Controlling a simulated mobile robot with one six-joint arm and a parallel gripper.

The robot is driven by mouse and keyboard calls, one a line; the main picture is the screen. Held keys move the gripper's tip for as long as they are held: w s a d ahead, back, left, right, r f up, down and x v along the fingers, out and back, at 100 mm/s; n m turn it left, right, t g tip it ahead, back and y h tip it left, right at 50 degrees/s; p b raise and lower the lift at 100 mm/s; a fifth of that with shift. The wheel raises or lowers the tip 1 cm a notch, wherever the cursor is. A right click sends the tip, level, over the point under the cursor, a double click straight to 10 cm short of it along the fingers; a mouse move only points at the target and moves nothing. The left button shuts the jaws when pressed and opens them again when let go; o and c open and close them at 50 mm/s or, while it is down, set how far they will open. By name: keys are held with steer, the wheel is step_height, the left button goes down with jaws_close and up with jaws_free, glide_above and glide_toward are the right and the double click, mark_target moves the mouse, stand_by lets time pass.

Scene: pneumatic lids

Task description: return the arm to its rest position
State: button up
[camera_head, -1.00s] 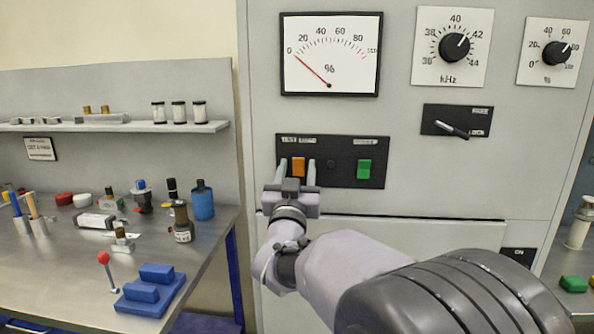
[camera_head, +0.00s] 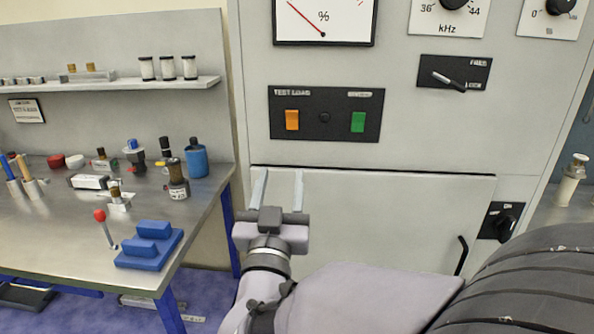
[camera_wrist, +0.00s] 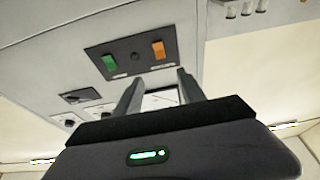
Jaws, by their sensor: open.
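My gripper (camera_head: 278,190) is open and empty in the head view. Its two fingers point up in front of the upper left of the grey cabinet door (camera_head: 385,215), below the black switch panel. Its fingers also show in the wrist view (camera_wrist: 160,90), spread apart with nothing between them. The switch panel (camera_head: 325,132) carries an orange switch (camera_head: 292,120) and a green switch (camera_head: 358,122). It is fully in sight and clear of my gripper. In the wrist view the green switch (camera_wrist: 110,62) and the orange switch (camera_wrist: 159,49) appear beyond the fingers.
The workbench (camera_head: 215,195) at left holds a blue block fixture (camera_head: 150,247), a red-knobbed lever (camera_head: 100,216), a blue bottle (camera_head: 196,162) and several small parts. A shelf (camera_head: 110,90) is above it. The cabinet door has a black handle (camera_head: 461,255).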

steer(key=s+d+f+m+g+y, duration=0.25)
steer(key=d+f+g, duration=0.25)
steer(key=d+g, duration=0.25)
steer(key=s+d+f+g, duration=0.2)
steer(key=s+f, duration=0.1)
steer(key=s, duration=0.4)
steer(key=s+d+f+m+g, duration=0.1)
steer(key=s+d+f+g, duration=0.2)
steer(key=s, duration=0.4)
steer(key=s+d+f+g, duration=0.3)
steer(key=s+f, duration=0.1)
steer(key=s, duration=0.3)
steer(key=shift+s+d, duration=0.2)
steer(key=shift+s, duration=0.1)
steer(key=shift+m+g, duration=0.25)
